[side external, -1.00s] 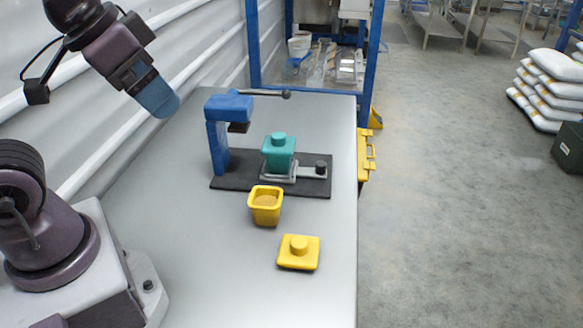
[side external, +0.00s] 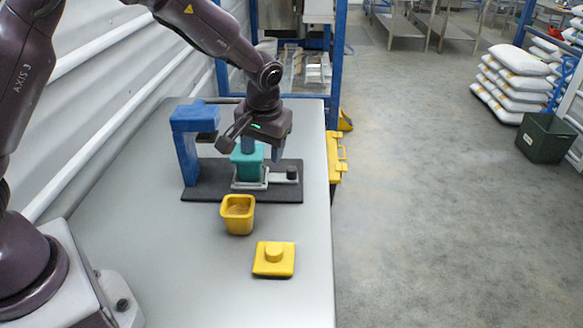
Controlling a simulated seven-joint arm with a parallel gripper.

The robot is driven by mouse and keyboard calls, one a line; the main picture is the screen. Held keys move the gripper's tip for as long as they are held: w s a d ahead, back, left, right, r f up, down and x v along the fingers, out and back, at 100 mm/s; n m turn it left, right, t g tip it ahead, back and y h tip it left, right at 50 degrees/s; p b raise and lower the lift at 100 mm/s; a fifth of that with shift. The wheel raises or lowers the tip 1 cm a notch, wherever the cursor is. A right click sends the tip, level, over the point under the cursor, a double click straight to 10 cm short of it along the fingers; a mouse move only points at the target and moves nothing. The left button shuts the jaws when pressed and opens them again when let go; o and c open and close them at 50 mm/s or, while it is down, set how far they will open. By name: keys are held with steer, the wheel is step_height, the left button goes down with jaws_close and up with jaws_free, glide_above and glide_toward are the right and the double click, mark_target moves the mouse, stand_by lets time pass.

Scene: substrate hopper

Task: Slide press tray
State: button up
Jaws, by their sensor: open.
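The blue press (side external: 190,145) stands on a black base plate (side external: 205,188) on the bench. Its grey sliding tray (side external: 250,184) lies on the base to the right of the press head, with a dark knob (side external: 292,173) at its right end. A teal pot with a lid (side external: 246,168) stands on the tray, clear of the press head. My gripper (side external: 264,156) points down above the tray, open, with blue fingers. One finger overlaps the pot's top in the picture; the other is above the tray's right part. Contact cannot be told. The press lever is hidden behind my arm.
A yellow open pot (side external: 238,217) with brown filling stands in front of the base. A yellow lid (side external: 274,258) lies nearer the bench's front. A yellow case (side external: 336,160) is beside the bench's right edge. The front left of the bench is clear.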

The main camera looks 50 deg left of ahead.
mark_target(292, 168)
steer(key=w+a+f+n+t+y, duration=0.15)
steer(key=w+n, duration=0.25)
steer(key=w, duration=0.4)
steer(key=shift+t, duration=0.35)
steer(key=x, duration=0.8)
steer(key=d+x, duration=0.1)
steer(key=x, duration=0.4)
steer(key=shift+f, duration=0.15)
